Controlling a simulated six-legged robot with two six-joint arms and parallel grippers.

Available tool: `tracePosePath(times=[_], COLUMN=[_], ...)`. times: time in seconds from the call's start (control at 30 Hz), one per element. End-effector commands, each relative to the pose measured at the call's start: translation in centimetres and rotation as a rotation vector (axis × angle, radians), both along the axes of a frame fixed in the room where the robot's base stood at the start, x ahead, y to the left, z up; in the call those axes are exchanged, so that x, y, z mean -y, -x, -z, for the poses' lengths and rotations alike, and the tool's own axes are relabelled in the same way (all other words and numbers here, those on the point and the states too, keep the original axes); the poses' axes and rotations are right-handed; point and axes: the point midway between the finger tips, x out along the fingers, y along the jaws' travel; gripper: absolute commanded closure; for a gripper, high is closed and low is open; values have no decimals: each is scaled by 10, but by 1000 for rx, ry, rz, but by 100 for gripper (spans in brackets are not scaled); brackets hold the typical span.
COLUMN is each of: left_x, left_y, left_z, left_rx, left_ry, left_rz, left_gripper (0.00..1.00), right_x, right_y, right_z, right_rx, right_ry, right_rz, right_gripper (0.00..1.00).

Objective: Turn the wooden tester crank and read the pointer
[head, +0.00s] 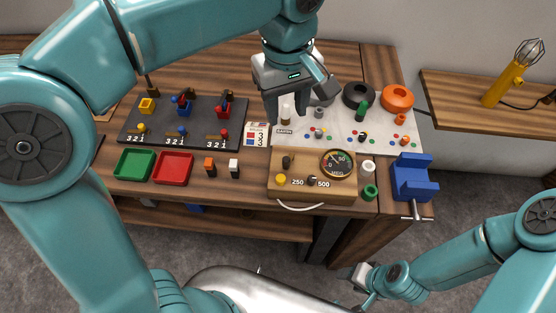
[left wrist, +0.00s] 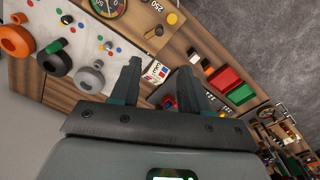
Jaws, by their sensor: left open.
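The wooden tester (head: 342,188) is a flat box near the front edge of the bench, marked 250 and 500. Its round dial (head: 338,163) has a dark face; the pointer is too small to read. A dark upright knob (head: 287,162), a yellow knob (head: 281,180) and a black knob (head: 312,181) stand on its top. I cannot tell which part is the crank. My left gripper (head: 298,103) is open and empty above the pale board, behind the tester. In the left wrist view its fingers (left wrist: 157,82) are apart, with the dial (left wrist: 107,4) at the top edge. My right gripper (head: 364,282) hangs low in front of the bench.
Left of the tester are a black numbered board (head: 165,128), a green tray (head: 135,164) and a red tray (head: 174,167). Behind it the pale board (head: 340,128) carries spools and pegs. A blue vise (head: 412,178) stands at the right edge. A yellow lamp (head: 505,83) is farther right.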

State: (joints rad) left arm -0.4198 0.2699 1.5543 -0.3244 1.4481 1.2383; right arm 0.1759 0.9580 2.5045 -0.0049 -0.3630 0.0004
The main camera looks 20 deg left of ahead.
Motion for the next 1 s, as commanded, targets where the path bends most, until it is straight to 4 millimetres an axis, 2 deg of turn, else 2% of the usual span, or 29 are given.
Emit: tracePosePath(times=[0.17, 0.27, 0.7, 0.9, 1.0], left_x=[5, 5, 5, 5, 4], left_y=[-9, -11, -10, -9, -8], left_z=[12, 27, 128, 159, 166], left_rx=[-30, -31, -32, -29, -28], left_ry=[-13, -14, -14, -12, -11], left_rz=[4, 4, 7, 7, 6], left_gripper=[55, 55, 55, 55, 55], right_x=[0, 0, 0, 0, 0], right_y=[0, 0, 0, 0, 0], right_z=[-6, -3, -5, -6, -7], right_rx=[0, 0, 0, 0, 0], right_ry=[0, 0, 0, 0, 0], right_rz=[0, 0, 0, 0, 0], right_gripper=[44, 44, 44, 44, 44])
